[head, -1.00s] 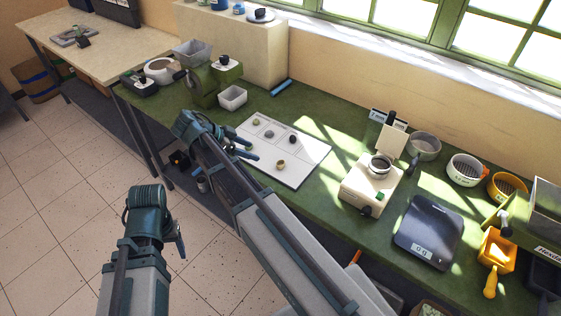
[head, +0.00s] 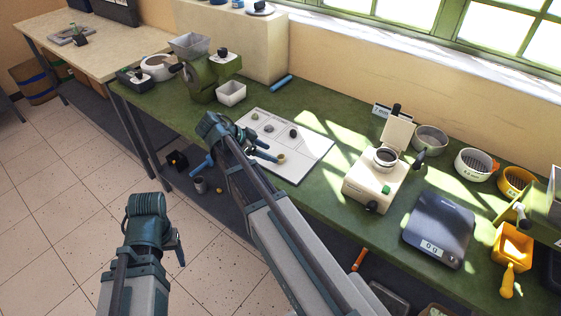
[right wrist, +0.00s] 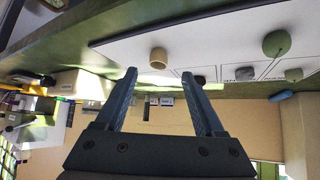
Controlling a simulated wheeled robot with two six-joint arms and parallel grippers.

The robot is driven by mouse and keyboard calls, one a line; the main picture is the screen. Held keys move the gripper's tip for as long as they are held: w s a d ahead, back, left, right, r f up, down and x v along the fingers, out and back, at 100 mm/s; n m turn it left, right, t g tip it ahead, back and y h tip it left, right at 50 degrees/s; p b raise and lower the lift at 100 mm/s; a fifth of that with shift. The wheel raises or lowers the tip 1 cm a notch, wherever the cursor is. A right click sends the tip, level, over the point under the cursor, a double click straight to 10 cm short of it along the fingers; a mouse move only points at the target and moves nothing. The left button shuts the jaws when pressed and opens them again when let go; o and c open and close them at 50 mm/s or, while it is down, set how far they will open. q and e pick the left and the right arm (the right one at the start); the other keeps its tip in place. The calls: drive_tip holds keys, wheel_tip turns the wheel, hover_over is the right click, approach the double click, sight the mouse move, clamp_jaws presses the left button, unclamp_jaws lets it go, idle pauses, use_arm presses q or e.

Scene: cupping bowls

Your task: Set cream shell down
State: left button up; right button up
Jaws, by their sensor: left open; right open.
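A small tan, cream-coloured shell (head: 282,159) rests on the white board (head: 300,176), near its front edge. It also shows in the right wrist view (right wrist: 158,58), ahead of the two fingertips and apart from them. My right gripper (head: 270,153) is open and empty, its fingers low over the board and pointing at the shell. Its open fingers frame the lower part of the right wrist view (right wrist: 160,77). My left gripper (head: 180,250) is open and empty over the floor, away from the counter; its fingers are only partly visible.
The board also holds a dark piece (right wrist: 205,80), a grey piece (right wrist: 244,73) and green pieces (right wrist: 277,42). A cream machine (head: 375,180) and dark scale (head: 438,230) stand to the right.

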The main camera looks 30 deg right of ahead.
sight(273, 164)
drive_tip(key=f+b, duration=0.1)
drive_tip(key=d+f+b, duration=0.1)
drive_tip(key=d+f, duration=0.1)
drive_tip(key=shift+s+f+b, duration=0.2)
drive_tip(key=shift+s+b, duration=0.05)
drive_tip(key=shift+b, duration=0.15)
drive_tip(key=shift+d+f, duration=0.2)
drive_tip(key=shift+d, duration=0.2)
drive_tip(key=shift+r, duration=0.1)
clamp_jaws()
